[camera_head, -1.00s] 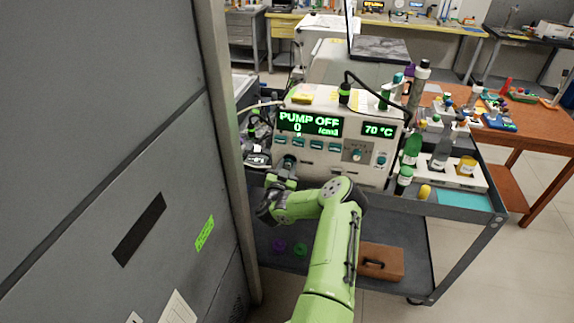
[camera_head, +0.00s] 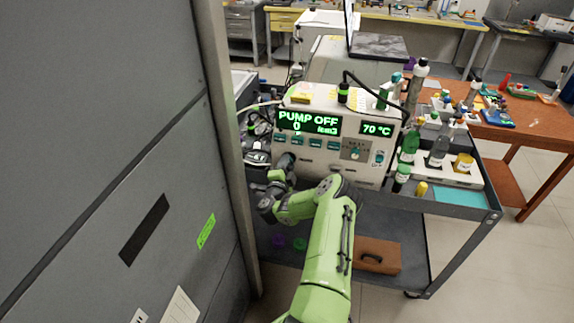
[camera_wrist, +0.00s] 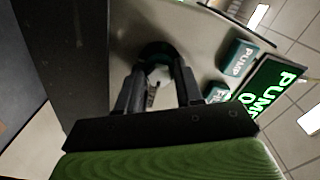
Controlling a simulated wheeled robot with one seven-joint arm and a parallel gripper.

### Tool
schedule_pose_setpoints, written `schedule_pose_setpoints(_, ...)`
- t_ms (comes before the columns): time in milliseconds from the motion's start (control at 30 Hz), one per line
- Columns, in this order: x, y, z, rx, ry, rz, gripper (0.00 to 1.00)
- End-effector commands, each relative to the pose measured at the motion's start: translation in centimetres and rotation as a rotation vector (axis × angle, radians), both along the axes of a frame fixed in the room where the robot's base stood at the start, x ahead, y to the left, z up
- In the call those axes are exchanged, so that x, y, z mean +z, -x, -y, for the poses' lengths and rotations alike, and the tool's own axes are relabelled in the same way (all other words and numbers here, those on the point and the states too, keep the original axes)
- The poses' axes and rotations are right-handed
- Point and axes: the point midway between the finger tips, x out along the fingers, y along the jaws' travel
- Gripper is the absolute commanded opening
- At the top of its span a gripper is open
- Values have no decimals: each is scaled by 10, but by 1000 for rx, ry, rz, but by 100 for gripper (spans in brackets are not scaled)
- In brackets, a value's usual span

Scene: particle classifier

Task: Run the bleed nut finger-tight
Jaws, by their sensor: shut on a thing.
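The particle classifier (camera_head: 316,158) is a pale box with a green-lit display (camera_head: 310,122) reading PUMP OFF and 0. My gripper (camera_head: 286,161) is at the lower left of its front face, under the row of buttons. In the wrist view my gripper (camera_wrist: 158,84) has a dark finger on each side of a small pale fitting, the bleed nut (camera_wrist: 157,74), and is shut on it. A dark round ring (camera_wrist: 157,48) shows behind the fingertips. The nut is hidden in the head view, and its thread cannot be made out.
A tall grey cabinet (camera_head: 110,130) stands close on the left. Bottles and a white rack (camera_head: 455,175) stand on the cart's right side. A brown case (camera_head: 378,256) lies on the lower shelf. Pump buttons (camera_wrist: 240,57) are close to the right of my fingers.

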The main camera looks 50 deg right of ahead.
Motion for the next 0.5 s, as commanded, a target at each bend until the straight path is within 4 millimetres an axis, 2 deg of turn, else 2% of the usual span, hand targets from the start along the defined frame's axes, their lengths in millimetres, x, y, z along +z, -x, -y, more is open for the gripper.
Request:
schedule_pose_setpoints(33,-4,0,-2,3,-23,34,5)
schedule_pose_setpoints(500,-7,0,-3,3,-202,442,5)
